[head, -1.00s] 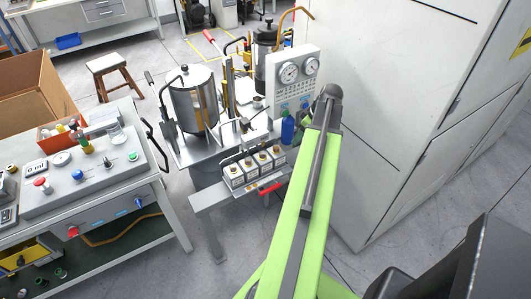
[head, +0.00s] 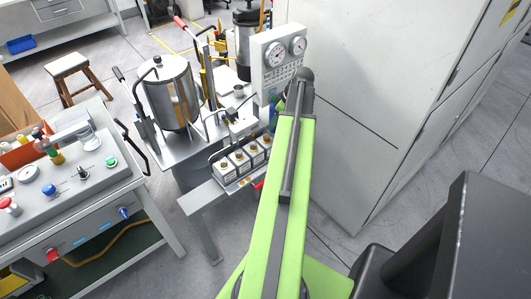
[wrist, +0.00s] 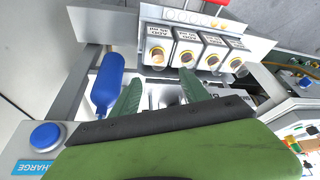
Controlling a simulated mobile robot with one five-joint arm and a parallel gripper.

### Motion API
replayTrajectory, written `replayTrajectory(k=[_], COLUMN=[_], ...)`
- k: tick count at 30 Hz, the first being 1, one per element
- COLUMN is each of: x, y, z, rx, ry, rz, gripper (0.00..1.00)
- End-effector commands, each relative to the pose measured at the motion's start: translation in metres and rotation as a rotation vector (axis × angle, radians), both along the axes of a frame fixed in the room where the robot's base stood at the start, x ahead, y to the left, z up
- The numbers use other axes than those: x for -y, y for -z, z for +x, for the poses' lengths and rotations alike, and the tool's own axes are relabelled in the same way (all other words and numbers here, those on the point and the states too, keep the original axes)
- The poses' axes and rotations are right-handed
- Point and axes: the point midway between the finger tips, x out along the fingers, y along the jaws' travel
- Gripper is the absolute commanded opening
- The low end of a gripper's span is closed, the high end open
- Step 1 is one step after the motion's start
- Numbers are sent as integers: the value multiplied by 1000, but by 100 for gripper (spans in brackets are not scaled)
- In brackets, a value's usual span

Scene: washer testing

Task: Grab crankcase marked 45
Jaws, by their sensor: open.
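Several pale block-shaped crankcases (head: 240,159) with brass-coloured round tops stand in a row on a narrow metal shelf (head: 205,195) at the front of the test rig. In the wrist view the row of crankcases (wrist: 186,50) is upside down at the top, with small dark print on their faces. In the head view my green arm hides the gripper and part of the row's right end.
A steel tank (head: 170,95) and a panel with two gauges (head: 278,55) stand on the rig. A tall white cabinet (head: 360,110) stands on the right, a control bench (head: 75,185) on the left.

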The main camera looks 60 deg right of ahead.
Motion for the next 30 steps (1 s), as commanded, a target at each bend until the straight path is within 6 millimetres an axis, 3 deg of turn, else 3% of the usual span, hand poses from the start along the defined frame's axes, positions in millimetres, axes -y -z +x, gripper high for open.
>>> replayTrajectory(k=[1, 6, 14, 24, 30], x=[-1, -2, -3, -1, -1], y=[23, 54, 58, 106, 103], z=[6, 21, 27, 47, 48], rx=[0, 0, 0, 0, 0], ry=[-3, -4, -4, -5, -5], rz=[0, -1, -1, 0, 0], gripper=[53, 53, 53, 53, 53])
